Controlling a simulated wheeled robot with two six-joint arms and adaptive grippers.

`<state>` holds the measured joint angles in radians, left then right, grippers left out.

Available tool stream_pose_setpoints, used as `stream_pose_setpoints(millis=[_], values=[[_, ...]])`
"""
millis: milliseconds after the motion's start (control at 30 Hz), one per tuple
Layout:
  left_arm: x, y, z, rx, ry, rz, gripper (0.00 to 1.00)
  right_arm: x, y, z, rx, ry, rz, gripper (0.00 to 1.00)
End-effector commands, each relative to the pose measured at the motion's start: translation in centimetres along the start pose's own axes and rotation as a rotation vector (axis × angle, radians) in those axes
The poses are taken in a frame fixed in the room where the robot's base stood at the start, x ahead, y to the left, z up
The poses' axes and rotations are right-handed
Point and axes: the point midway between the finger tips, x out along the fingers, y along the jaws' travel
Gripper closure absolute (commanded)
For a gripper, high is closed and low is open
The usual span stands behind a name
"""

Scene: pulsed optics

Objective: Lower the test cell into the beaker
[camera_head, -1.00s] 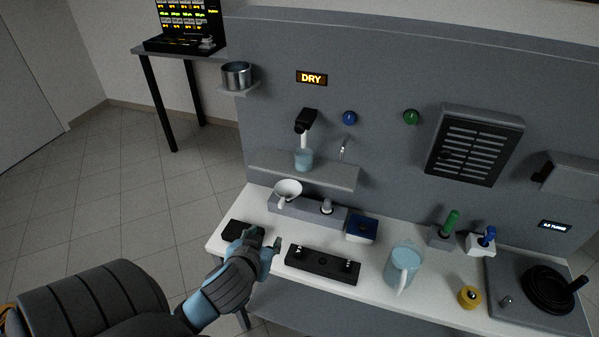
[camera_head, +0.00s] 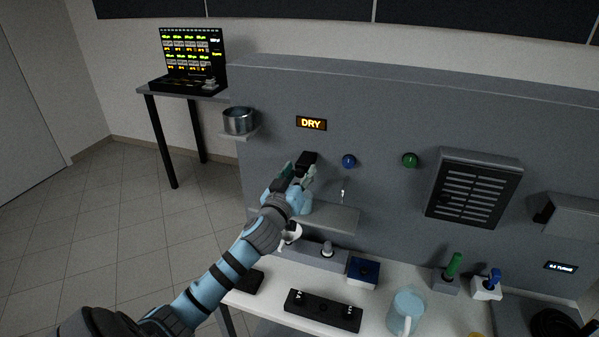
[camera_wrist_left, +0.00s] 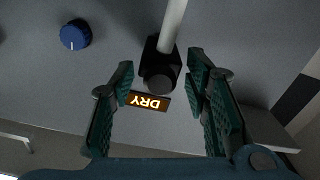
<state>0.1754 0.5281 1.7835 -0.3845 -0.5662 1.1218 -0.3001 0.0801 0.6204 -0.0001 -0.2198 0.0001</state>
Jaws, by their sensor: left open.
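The test cell appears to be the pale rod (camera_wrist_left: 174,24) under a black wall holder (camera_head: 307,159). In the left wrist view the holder (camera_wrist_left: 158,70) lies between the finger pads, with no clear contact. My left gripper (camera_head: 298,174) is open and empty in front of the holder; its teal fingers (camera_wrist_left: 160,82) stand apart on either side. The beaker with blue liquid, seen earlier on the wall shelf (camera_head: 335,217) below the holder, is now mostly or fully hidden behind my gripper. The right gripper is out of view.
A lit DRY sign (camera_head: 311,123), a blue knob (camera_head: 348,161) and a green knob (camera_head: 409,160) are on the wall panel. A metal pot (camera_head: 238,121) sits on a left bracket. A jug of blue liquid (camera_head: 407,310) and a black rack (camera_head: 322,311) stand on the bench below.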

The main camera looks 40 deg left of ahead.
Motion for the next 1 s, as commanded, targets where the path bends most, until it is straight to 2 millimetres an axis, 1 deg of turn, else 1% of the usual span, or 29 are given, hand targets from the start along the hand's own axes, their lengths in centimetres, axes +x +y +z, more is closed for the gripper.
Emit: stream_pose_setpoints(millis=[100,267,300,367,533,567,667,767,867,1000], values=[[0.4,0.0,0.0,-0.001,0.0,0.0,0.57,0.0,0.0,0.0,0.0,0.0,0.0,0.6],[0.4,0.0,0.1,-0.001,-0.001,0.0,0.57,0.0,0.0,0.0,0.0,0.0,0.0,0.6],[0.4,0.0,0.1,0.0,-0.001,0.0,0.61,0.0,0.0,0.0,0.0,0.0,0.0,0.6],[0.4,0.0,0.1,0.0,-0.001,0.0,0.7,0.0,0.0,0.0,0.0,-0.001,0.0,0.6],[0.3,0.0,0.1,0.0,-0.001,0.0,0.97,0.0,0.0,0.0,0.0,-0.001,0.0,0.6],[0.3,0.0,0.1,0.0,-0.001,0.0,1.0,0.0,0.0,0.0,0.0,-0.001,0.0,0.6],[0.3,0.0,0.1,0.0,-0.001,0.0,1.0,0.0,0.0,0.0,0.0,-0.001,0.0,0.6],[0.3,-0.2,0.7,-0.001,-0.001,0.0,1.0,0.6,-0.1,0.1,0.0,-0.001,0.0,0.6],[0.3,-0.6,2.4,-0.001,-0.001,0.0,1.0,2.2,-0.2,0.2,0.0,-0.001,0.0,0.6],[0.3,-1.4,5.3,-0.001,-0.001,-0.001,1.0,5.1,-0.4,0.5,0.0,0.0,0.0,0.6]])
